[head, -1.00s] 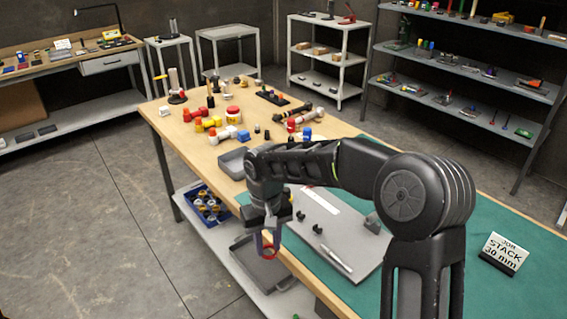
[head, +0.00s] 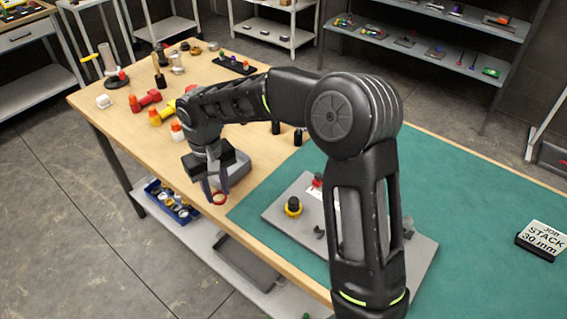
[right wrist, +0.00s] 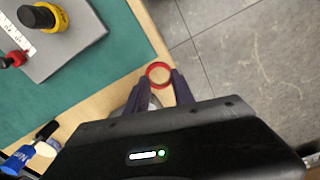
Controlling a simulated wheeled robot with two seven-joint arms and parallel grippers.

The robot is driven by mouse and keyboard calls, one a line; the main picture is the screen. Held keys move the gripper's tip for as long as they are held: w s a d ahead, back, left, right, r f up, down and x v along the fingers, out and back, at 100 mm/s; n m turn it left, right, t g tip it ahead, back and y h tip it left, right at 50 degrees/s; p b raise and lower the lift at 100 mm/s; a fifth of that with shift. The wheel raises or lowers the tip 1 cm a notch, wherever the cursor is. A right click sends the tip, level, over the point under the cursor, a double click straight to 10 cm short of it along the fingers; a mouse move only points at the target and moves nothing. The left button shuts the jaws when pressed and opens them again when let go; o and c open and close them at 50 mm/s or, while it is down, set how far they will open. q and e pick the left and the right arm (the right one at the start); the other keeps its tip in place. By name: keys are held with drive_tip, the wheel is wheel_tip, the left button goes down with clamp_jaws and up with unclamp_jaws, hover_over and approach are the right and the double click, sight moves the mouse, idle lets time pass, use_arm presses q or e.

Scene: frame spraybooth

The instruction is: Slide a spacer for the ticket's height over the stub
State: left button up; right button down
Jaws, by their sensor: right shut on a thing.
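My right gripper (head: 217,192) is shut on a red ring (head: 219,198), held over the front edge of the wooden table. The ring also shows between the fingertips in the right wrist view (right wrist: 159,75). A grey plate (head: 272,214) lies on the green mat. On it a black upright piece (head: 293,203) stands with a yellow collar (head: 293,211) low around it. A smaller red piece (head: 317,181) stands behind it, partly hidden by my arm. The red ring is left of the plate, apart from both. The ticket (head: 546,238) reads "JOB STACK 30 mm". My left gripper is not in view.
A grey tray (head: 240,168) sits behind my right gripper. A blue bin (head: 170,202) of small rings is on the shelf below. Several colored parts crowd the table's far left. The green mat (head: 475,200) is clear between plate and ticket.

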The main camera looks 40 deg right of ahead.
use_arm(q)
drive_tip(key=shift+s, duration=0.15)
use_arm(e)
drive_tip(key=shift+s+r, duration=0.1)
drive_tip(key=shift+s, duration=0.1)
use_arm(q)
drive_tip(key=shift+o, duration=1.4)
use_arm(e)
drive_tip(key=shift+d+r, duration=0.1)
drive_tip(key=shift+d, duration=0.2)
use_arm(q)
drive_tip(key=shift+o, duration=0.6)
use_arm(e)
drive_tip(key=s+d+r+m, duration=0.2)
drive_tip(key=s+d+m, duration=0.2)
drive_tip(key=s+d+r+m, duration=0.2)
drive_tip(key=s+d+m, duration=0.2)
drive_tip(key=d, duration=0.1)
drive_tip(key=s+d+r+m, duration=0.2)
drive_tip(key=s+d+m, duration=0.1)
drive_tip(key=d, duration=0.2)
drive_tip(key=shift+s+d+m, duration=0.1)
drive_tip(key=shift+s+m, duration=0.3)
